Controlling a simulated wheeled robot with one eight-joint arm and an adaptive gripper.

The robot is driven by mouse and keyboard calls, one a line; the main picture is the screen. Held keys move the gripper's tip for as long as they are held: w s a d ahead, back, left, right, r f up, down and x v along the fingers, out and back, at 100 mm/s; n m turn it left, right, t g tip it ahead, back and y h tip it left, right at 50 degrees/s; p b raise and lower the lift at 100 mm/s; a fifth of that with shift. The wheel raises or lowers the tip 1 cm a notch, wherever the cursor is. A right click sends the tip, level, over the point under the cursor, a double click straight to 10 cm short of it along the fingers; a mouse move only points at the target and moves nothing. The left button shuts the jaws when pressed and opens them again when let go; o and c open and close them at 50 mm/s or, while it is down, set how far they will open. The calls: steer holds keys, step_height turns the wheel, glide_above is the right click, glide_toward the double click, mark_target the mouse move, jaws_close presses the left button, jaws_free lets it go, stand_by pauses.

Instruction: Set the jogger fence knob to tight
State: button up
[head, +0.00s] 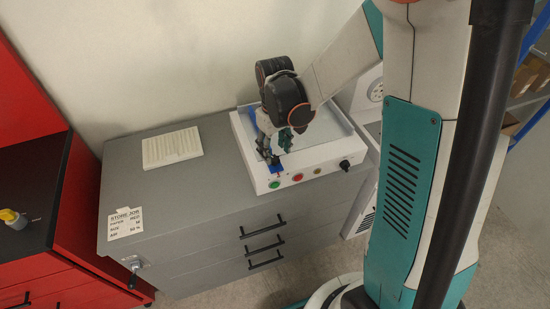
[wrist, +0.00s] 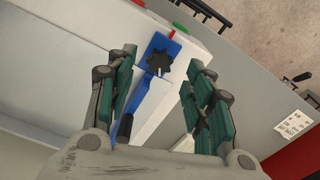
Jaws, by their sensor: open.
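In the wrist view, a black star-shaped knob (wrist: 159,60) sits on a blue fence piece (wrist: 150,100) at the edge of the white machine. My gripper (wrist: 161,66) is open, its green-padded fingers to the left and right of the knob in the picture, with visible space on both sides. I cannot tell whether the fingertips are level with the knob or above it. In the head view, my gripper (head: 271,150) is over the front left part of the white machine (head: 322,157). It mostly hides the knob there; a bit of blue (head: 277,170) shows below it.
The machine's front has a green button (head: 274,184), a red button (head: 298,177) and a black dial (head: 345,165). A pale paper stack (head: 172,147) and a printed job card (head: 125,222) lie on the grey cabinet (head: 190,205). A red cabinet stands at left.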

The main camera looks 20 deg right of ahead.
mark_target(275, 159)
steer(key=shift+f+b, duration=0.35)
steer(key=shift+f, duration=1.4)
steer(key=c, duration=1.1)
